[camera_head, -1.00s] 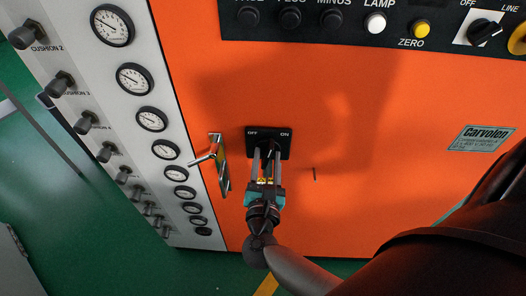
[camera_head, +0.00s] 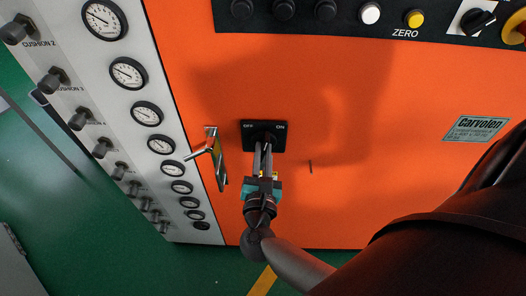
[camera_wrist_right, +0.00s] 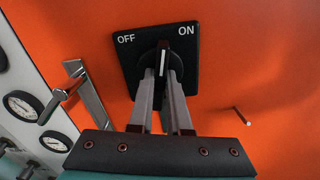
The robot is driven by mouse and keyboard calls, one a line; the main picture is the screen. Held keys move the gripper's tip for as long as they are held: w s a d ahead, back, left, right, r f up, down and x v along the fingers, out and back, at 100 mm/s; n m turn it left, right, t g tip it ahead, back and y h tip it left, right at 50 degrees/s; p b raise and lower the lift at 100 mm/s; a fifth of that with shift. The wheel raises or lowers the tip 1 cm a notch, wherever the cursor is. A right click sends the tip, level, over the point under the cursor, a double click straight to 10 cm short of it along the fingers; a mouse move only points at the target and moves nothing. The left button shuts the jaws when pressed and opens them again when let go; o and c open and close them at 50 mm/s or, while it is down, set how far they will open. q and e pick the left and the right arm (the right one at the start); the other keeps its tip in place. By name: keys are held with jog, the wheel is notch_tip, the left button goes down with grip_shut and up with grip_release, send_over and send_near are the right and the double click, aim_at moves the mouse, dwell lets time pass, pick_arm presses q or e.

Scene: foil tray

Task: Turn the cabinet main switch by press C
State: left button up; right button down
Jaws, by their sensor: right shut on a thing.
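The main switch is a black square plate (camera_head: 249,130) marked OFF on the left and ON on the right, on the orange cabinet front. It also shows in the right wrist view (camera_wrist_right: 183,62). Its dark knob (camera_wrist_right: 163,58) carries a white line that points roughly up, between the two words. My right gripper (camera_head: 263,147) comes from below, and its two grey fingers are shut on the knob. The fingers hide the knob's lower part. In the right wrist view the gripper (camera_wrist_right: 163,80) has a fingertip on each side of the knob. My left gripper is not in view.
A metal door handle (camera_head: 216,158) sticks out just left of the switch. A small dark pin (camera_head: 310,166) is at its right. A grey panel with gauges (camera_head: 145,113) and knobs lies farther left. A black button strip (camera_head: 345,20) runs above.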

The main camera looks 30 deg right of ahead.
jog(key=shift+d+n, duration=0.1)
jog(key=shift+n, duration=0.9)
jog(key=n+p, duration=0.1)
jog(key=n, duration=0.2)
jog(key=n+p, duration=0.2)
jog(key=n, duration=0.4)
jog(key=shift+n, duration=0.4)
jog(key=c, duration=0.9)
grip_release()
jog(key=shift+o, duration=0.2)
jog(key=shift+s+a+f, duration=0.1)
jog(key=shift+s+a, duration=0.25)
jog(key=v, duration=0.6)
jog(key=shift+s+a+b, duration=0.2)
jog(key=shift+s+b, duration=0.05)
jog(key=shift+b, duration=0.1)
